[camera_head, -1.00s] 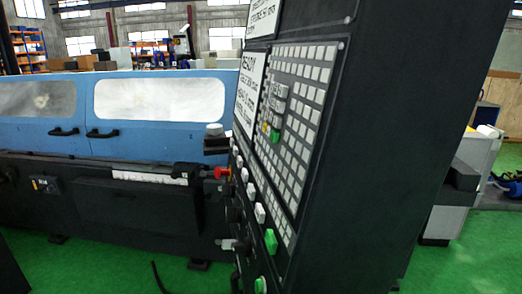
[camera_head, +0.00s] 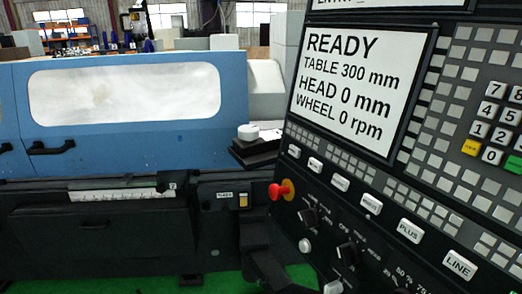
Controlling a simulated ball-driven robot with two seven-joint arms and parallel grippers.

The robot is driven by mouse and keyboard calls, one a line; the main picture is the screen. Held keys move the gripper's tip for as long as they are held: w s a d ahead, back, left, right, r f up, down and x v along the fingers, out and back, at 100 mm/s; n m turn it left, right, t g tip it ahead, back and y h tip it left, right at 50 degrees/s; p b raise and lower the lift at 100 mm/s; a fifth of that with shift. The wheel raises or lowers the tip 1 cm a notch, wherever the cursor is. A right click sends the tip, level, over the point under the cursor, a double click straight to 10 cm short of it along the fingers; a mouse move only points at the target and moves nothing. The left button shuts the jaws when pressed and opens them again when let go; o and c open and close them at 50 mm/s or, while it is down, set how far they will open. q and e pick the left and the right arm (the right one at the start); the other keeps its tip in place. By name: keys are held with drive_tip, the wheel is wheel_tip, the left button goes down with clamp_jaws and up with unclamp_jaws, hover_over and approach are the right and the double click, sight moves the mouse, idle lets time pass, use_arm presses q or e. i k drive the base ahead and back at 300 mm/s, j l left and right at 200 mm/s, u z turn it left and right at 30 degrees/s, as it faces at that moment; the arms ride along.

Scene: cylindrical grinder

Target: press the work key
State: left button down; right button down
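The control panel (camera_head: 415,165) of the grinder fills the right side of the head view, tilted. A slanting row of white keys runs along its lower part. Two near ones read PLUS (camera_head: 411,231) and LINE (camera_head: 459,265). Farther up-left in the row are several smaller white keys, such as one at the far end (camera_head: 294,151) and one in the middle (camera_head: 371,204). Their labels are too small to read surely, so I cannot tell which is the work key. Neither of my grippers is in view.
The panel's screen (camera_head: 358,88) reads READY, TABLE 300 mm, HEAD 0 mm, WHEEL 0 rpm. A red stop button (camera_head: 281,191) and dark rotary knobs (camera_head: 308,218) sit below the keys. The blue machine guard (camera_head: 120,145) with a pale window stands at left. Green floor shows at the bottom.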

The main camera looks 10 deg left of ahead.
sight(313, 164)
drive_tip(key=j, duration=0.65)
drive_tip(key=i+j, duration=0.15)
drive_tip(key=j, duration=0.5)
